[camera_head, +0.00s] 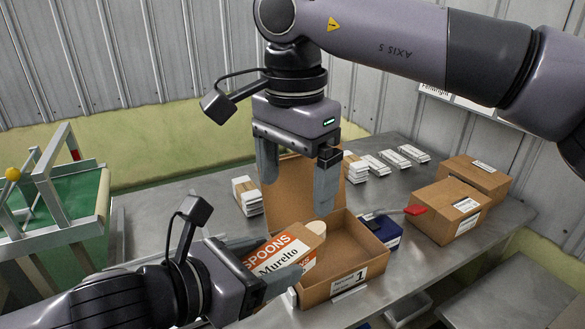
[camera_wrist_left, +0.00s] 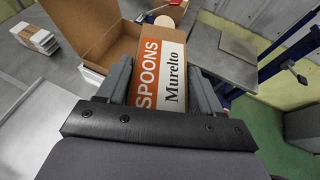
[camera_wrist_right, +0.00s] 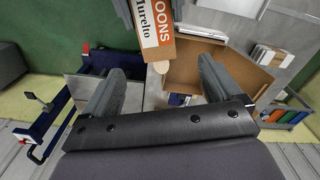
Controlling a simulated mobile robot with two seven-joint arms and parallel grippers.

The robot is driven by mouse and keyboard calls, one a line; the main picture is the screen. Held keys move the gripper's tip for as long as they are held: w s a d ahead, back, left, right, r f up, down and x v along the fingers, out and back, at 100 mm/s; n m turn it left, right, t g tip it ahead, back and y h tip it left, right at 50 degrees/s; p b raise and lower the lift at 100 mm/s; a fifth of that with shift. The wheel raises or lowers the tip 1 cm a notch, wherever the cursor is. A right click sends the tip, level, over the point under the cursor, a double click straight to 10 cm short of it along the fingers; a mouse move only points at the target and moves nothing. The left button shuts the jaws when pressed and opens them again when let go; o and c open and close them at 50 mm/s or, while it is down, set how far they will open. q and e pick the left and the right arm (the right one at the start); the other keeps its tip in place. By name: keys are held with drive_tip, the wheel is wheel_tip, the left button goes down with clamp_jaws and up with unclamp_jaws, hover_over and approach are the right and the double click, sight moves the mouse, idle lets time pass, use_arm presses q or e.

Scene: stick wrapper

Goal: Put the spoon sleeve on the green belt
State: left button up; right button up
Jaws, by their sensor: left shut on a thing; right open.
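The spoon sleeve (camera_head: 283,252) is a cardboard sleeve with an orange-and-white label reading SPOONS Murelto. My left gripper (camera_head: 280,262) is shut on it; in the left wrist view (camera_wrist_left: 165,75) it lies between the fingers. A rounded pale wooden tip (camera_head: 317,228) sticks out of its far end. The sleeve is tilted beside and partly over the open carton's left edge. My right gripper (camera_head: 297,192) is open and empty above the carton; the sleeve also shows beyond its fingers in the right wrist view (camera_wrist_right: 155,28). The green belt (camera_head: 85,193) is at the far left, in a pale frame.
The open brown carton (camera_head: 345,282), labelled 1, stands on the grey metal table (camera_head: 430,262). A dark blue box (camera_head: 385,233) and a red-ended tool (camera_head: 414,210) are right of it, then closed brown boxes (camera_head: 450,208). White stacks (camera_head: 247,196) sit at the back.

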sight(294, 239)
wheel_tip(294, 239, down, 11)
drive_tip(key=shift+r, duration=0.1)
idle(0.3)
drive_tip(key=c, duration=1.1)
use_arm(q)
drive_tip(key=o, duration=1.1)
use_arm(e)
drive_tip(key=shift+o, duration=0.2)
